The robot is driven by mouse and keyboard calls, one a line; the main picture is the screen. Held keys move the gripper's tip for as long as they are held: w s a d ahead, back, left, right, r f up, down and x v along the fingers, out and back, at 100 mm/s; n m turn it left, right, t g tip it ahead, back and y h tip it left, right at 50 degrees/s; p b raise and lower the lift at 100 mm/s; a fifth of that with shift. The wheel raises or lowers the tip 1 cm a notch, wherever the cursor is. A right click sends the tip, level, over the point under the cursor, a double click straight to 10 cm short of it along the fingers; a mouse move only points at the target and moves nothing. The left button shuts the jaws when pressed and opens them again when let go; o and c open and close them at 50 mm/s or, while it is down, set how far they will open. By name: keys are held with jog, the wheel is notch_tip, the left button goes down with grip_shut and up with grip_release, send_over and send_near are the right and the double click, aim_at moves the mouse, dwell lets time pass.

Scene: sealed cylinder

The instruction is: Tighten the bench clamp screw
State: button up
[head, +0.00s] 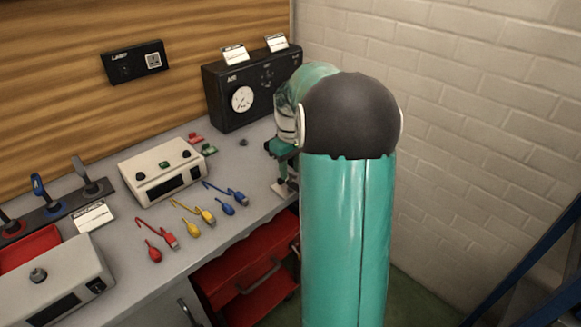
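A black gauge box (243,98) stands behind the fixture. A cream instrument box (166,170) and red, yellow and blue leads (195,212) lie left of it. Red drawers (245,280) sit below the bench front. A white brick wall (470,120) bounds the right.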

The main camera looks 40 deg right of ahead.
grip_shut()
jog(key=shift+m, duration=0.5)
jog(key=m, duration=0.3)
jog(key=shift+m, duration=0.4)
jog(key=m, duration=0.4)
jog(key=shift+m, duration=0.3)
jog(key=m, duration=0.4)
jog(key=shift+r, duration=0.1)
jog(key=shift+d+m, duration=0.1)
jog(key=shift+m, duration=2)
